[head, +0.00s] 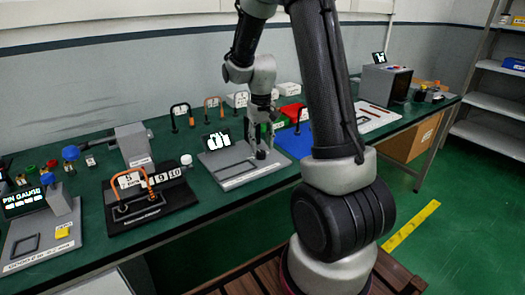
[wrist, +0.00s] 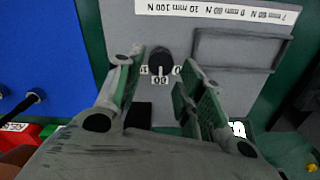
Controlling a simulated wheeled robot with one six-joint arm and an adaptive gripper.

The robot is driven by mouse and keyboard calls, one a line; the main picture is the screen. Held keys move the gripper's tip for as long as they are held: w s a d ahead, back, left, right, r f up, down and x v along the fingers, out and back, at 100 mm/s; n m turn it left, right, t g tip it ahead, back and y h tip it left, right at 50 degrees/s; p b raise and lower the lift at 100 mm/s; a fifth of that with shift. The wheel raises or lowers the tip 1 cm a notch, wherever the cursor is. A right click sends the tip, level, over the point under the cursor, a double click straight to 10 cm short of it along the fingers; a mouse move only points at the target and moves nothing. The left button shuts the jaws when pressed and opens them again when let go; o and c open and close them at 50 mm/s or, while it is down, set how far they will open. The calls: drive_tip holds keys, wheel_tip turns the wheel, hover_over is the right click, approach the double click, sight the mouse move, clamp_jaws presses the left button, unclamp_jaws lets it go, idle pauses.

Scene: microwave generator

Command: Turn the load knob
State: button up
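The load knob (wrist: 160,61) is a round black knob with a pale pointer mark and small white number labels around its lower side. It sits on a grey panel (wrist: 227,22) with a white strip of printed values along the top. My gripper (wrist: 162,66) is open, with one finger left of the knob and one right of it. I see no clear contact, and cannot tell if the tips reach the knob's depth. In the head view my gripper (head: 261,148) points down over the panel (head: 243,172), with the dark knob (head: 261,155) just below it.
A lit display (head: 217,140) stands behind the panel. A black gauge stand (head: 150,205) is to the left on the green bench. A recessed rectangular frame (wrist: 240,50) is beside the knob.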

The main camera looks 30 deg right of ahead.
sight(261, 152)
drive_tip(key=shift+f, duration=2)
drive_tip(key=c, duration=0.7)
drive_tip(key=shift+c, duration=0.2)
drive_tip(key=shift+n, duration=0.3)
drive_tip(key=n, duration=0.5)
drive_tip(key=shift+n, duration=0.3)
drive_tip(key=n, duration=0.5)
drive_tip(key=shift+n, duration=0.3)
